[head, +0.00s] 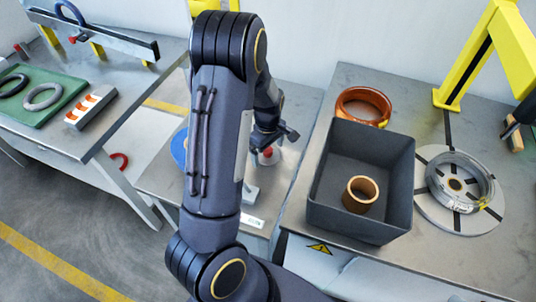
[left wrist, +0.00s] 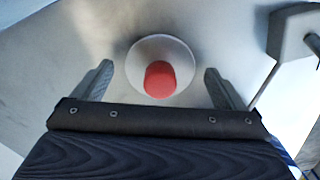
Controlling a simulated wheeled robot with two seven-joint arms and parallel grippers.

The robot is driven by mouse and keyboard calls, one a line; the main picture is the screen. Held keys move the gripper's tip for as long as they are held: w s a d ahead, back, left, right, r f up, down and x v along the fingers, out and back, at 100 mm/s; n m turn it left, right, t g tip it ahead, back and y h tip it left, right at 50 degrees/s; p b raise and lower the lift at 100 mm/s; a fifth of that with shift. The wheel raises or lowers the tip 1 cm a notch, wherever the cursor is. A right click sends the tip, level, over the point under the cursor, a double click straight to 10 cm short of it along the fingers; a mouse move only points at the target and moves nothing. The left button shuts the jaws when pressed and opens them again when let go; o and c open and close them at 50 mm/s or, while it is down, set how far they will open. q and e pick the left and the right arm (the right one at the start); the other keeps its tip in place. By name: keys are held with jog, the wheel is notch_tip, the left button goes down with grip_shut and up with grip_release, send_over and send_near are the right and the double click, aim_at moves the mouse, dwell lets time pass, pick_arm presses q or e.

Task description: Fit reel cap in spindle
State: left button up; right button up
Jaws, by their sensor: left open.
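The reel cap appears to be a pale grey round piece with a red knob (left wrist: 160,78), seen from above in the left wrist view. In the head view its red knob (head: 268,152) shows on the lower middle table, just under my left gripper (head: 275,137). In the left wrist view, my left gripper (left wrist: 157,72) is open, with one finger on either side of the cap and clear gaps between. I cannot clearly pick out the spindle; my left arm hides part of that table. A blue disc (head: 179,148) partly shows behind the arm. My right gripper is not in view.
A grey block (left wrist: 293,32) stands near the gripper's right finger.

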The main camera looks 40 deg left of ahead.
pick_arm(q)
jog(key=c, duration=1.2)
jog(key=shift+o, duration=0.2)
jog(key=shift+r, duration=0.15)
